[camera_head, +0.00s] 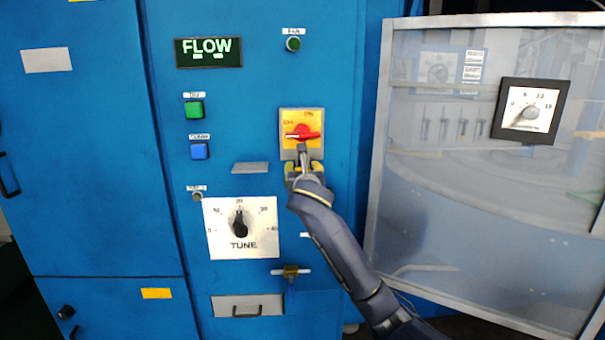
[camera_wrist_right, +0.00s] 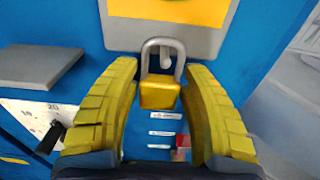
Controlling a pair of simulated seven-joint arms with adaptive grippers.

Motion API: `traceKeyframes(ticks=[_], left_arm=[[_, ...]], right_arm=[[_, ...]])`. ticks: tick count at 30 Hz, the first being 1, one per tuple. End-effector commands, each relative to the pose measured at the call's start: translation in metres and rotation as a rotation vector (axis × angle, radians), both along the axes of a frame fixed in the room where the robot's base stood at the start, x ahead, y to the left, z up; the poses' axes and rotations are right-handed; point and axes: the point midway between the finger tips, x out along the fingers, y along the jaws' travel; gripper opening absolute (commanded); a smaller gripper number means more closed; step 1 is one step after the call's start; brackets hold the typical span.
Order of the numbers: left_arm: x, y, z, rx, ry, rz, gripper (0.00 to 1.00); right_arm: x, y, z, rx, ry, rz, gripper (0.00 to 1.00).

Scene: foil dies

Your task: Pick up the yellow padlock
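The yellow padlock (camera_wrist_right: 159,95) has a grey shackle and hangs upright at the lower edge of the switch plate in the right wrist view. Its shackle seems to loop around a small grey peg (camera_wrist_right: 166,60). My right gripper (camera_wrist_right: 160,78) is open, its two yellow fingers to either side of the padlock; narrow gaps show beside it, and contact cannot be told. In the head view the gripper (camera_head: 304,172) is just below the red rotary switch (camera_head: 302,134), and the padlock is hard to make out there. My left gripper is not in view.
A grey ledge-like plate (camera_head: 250,168) and the TUNE dial (camera_head: 240,228) are left of the gripper. A brass-coloured valve (camera_head: 291,271) sits lower down. A framed clear door panel (camera_head: 480,170) stands open to the right.

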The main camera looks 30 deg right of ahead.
Motion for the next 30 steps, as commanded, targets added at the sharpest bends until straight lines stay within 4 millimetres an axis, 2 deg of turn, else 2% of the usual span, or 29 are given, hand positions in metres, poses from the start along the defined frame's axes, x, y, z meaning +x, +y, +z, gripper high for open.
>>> traceKeyframes(ticks=[1, 10, 23, 30], left_arm=[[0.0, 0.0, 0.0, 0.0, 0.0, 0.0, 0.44], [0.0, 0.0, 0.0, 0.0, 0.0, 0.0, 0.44], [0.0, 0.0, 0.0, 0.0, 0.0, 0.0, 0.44], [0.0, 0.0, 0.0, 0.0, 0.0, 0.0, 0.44]], right_arm=[[0.0, 0.0, 0.0, 0.0, 0.0, 0.0, 0.38], [0.0, 0.0, 0.0, 0.0, 0.0, 0.0, 0.04], [0.0, 0.0, 0.002, 0.0, -0.001, 0.0, 0.04], [-0.003, 0.002, 0.017, 0.0, -0.002, 0.002, 0.04]])
